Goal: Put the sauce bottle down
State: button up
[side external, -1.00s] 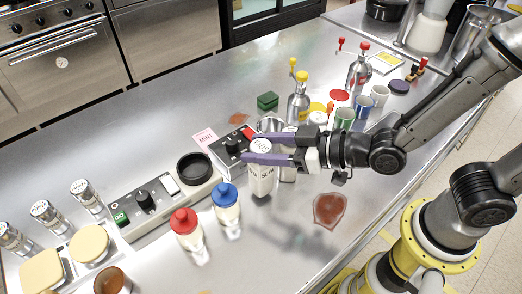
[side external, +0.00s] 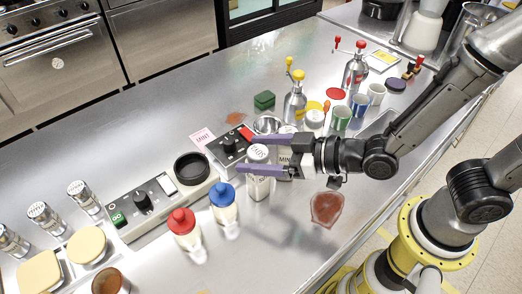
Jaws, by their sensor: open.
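The white sauce bottle (side external: 258,187) has a round lettered cap. It appears upright on the steel counter, left of centre in the side external view. My gripper (side external: 244,154) has purple fingers and is open around it. The nearer finger crosses in front of its upper body, and the farther finger passes behind its cap. Any contact between fingers and bottle cannot be made out. A similar bottle marked MINT (side external: 285,171) stands just right of it, partly hidden by my gripper.
A red-capped bottle (side external: 186,234) and a blue-capped bottle (side external: 224,212) stand to the left. A control box (side external: 230,148) and black round dish (side external: 192,167) lie behind. A reddish patch (side external: 326,208) is at right. Cups and pump bottles crowd the back right.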

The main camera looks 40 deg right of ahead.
jog(key=shift+r, duration=0.2)
jog(key=shift+s+d+r, duration=0.1)
jog(key=shift+s, duration=0.15)
jog(key=v, duration=1.1)
jog(key=s+d+r+m+g+h, duration=0.2)
jog(key=s+d+m+g+h, duration=0.1)
jog(key=d, duration=0.6)
jog(key=s+d+r+m+g+h, duration=0.2)
jog(key=s+d+g+h, duration=0.1)
jog(key=d, duration=0.6)
jog(key=shift+s+r+m+g+h, duration=0.2)
jog(key=shift+s+m+g+h, duration=0.15)
jog(key=shift+s, duration=0.2)
jog(key=shift+a, duration=0.1)
dwell(0.5)
